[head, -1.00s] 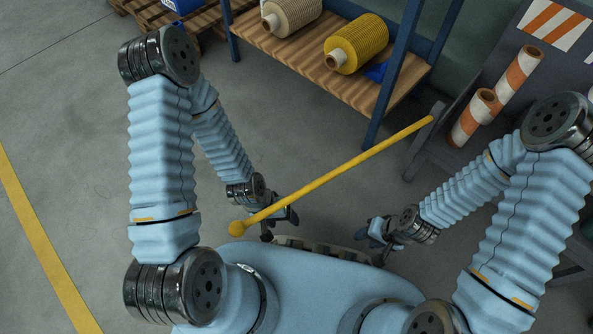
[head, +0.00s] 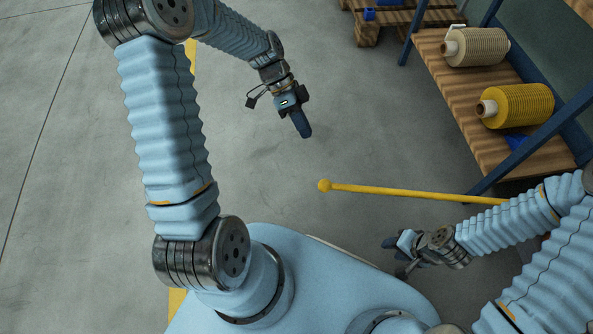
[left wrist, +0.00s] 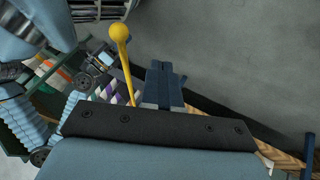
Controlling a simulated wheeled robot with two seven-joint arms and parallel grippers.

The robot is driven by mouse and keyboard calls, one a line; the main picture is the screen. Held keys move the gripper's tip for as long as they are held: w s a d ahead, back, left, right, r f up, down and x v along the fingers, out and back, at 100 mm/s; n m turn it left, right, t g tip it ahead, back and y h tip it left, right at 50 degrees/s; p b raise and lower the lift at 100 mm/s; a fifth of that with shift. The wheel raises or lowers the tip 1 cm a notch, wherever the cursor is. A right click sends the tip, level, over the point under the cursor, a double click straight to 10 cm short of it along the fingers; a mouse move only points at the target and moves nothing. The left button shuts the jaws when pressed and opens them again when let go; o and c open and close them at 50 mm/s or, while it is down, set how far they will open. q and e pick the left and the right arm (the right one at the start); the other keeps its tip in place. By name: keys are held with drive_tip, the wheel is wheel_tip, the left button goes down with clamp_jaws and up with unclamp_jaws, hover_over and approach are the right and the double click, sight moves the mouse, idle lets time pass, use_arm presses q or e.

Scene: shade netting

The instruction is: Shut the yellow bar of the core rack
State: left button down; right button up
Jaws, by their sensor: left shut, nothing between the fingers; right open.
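The yellow bar (head: 420,192) with a ball end sticks out across the middle of the head view, its right end hidden behind my right arm. In the left wrist view the bar (left wrist: 125,62) shows to the left of the fingers, ball end toward the top. My left gripper (head: 304,128) is shut and empty, above and left of the ball end, apart from it. Its shut fingers also show in the left wrist view (left wrist: 162,85). My right gripper (head: 393,255) is open and empty, below the bar in the head view. The rack itself is hidden in the head view.
A blue-framed shelf with a wooden board (head: 464,100) stands at the upper right, holding a beige roll (head: 478,46) and a yellow roll (head: 520,106). A wooden pallet (head: 395,20) lies at the top. The grey floor (head: 265,175) around the left gripper is clear.

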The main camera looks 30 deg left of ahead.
use_arm(q)
drive_tip(key=s+d+f, duration=0.6)
drive_tip(key=d, duration=0.1)
drive_tip(key=shift+d+b, duration=0.25)
drive_tip(key=shift+b, duration=0.15)
idle(0.3)
